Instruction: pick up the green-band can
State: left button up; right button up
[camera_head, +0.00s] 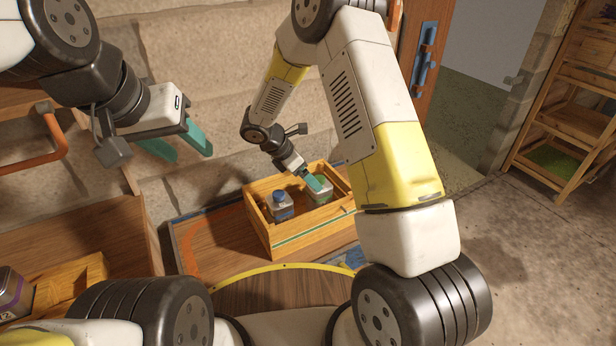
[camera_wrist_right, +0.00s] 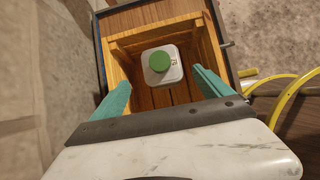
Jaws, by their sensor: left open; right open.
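A whitish can with a round green cap (camera_wrist_right: 159,62) stands upright in a wooden crate (camera_wrist_right: 117,65) in the right wrist view. In the head view this can (camera_head: 320,194) is in the right part of the crate (camera_head: 262,228), partly hidden by my right gripper (camera_head: 316,184). My right gripper (camera_wrist_right: 160,78) is open above the crate, its teal fingers on either side of the can in the picture; I cannot tell the height gap. No band on the can is clear from above. My left gripper (camera_head: 190,152) is open and empty, well left of the crate.
A blue-capped can (camera_head: 281,206) stands in the crate's left part. A dark can (camera_head: 12,294) and a wooden tray (camera_head: 70,284) are at the far left. An orange handle (camera_head: 50,150) is near my left arm. Wooden shelves (camera_head: 570,120) stand at the right beyond open floor.

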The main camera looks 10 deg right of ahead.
aim_at(319, 195)
jog(key=x, duration=0.8)
jog(key=shift+s+d+r, duration=0.1)
jog(key=shift+s, duration=0.05)
jog(key=shift+c, duration=0.4)
